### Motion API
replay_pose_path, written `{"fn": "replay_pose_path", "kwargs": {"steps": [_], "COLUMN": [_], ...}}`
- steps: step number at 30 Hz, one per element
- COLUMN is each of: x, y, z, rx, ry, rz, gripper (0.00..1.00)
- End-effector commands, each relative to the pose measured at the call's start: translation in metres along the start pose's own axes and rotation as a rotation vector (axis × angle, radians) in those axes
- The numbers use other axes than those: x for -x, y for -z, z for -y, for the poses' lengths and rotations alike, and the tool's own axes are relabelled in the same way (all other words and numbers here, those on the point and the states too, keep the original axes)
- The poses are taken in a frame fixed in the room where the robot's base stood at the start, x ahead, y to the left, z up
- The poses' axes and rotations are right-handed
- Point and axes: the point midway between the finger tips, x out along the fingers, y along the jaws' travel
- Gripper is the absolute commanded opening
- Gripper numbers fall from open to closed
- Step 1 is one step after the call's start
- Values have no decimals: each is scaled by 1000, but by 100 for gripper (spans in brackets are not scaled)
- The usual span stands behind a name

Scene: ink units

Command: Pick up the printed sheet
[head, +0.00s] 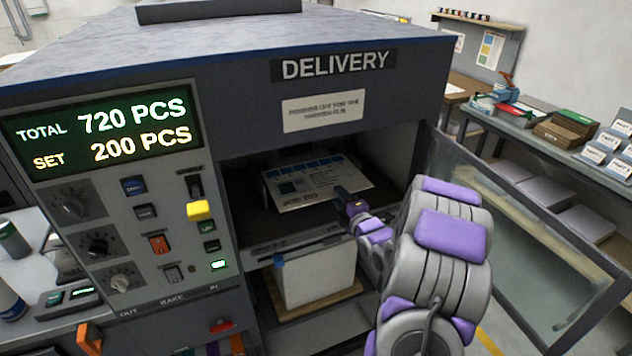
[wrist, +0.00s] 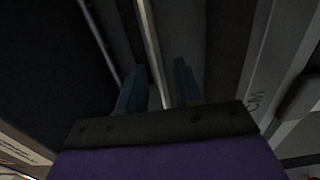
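The printed sheet (head: 312,180), pale with blue blocks and dark lettering, lies in the dark opening under the DELIVERY sign. My gripper (head: 343,192) reaches into the opening at the sheet's right front edge and covers a little of it. I cannot tell whether it touches the sheet. In the wrist view my gripper (wrist: 160,70) has its two blue fingers apart, with a thin metal bar or edge seen beyond the gap. No sheet can be made out between the fingers there.
A glass door (head: 530,225) stands swung open at the right. A stack of blank paper (head: 318,275) sits on a board below the opening. The control panel (head: 130,215) is at the left. A bench (head: 545,140) with boxes stands at the back right.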

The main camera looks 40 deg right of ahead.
Motion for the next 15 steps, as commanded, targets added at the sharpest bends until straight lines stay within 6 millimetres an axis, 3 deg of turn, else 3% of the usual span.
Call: {"fn": "replay_pose_path", "kwargs": {"steps": [7, 15], "x": [-13, -47], "y": [5, 4], "z": [-1, 1], "rx": [1, 1], "ry": [-4, -2], "rz": [-2, -3], "gripper": [34, 34]}}
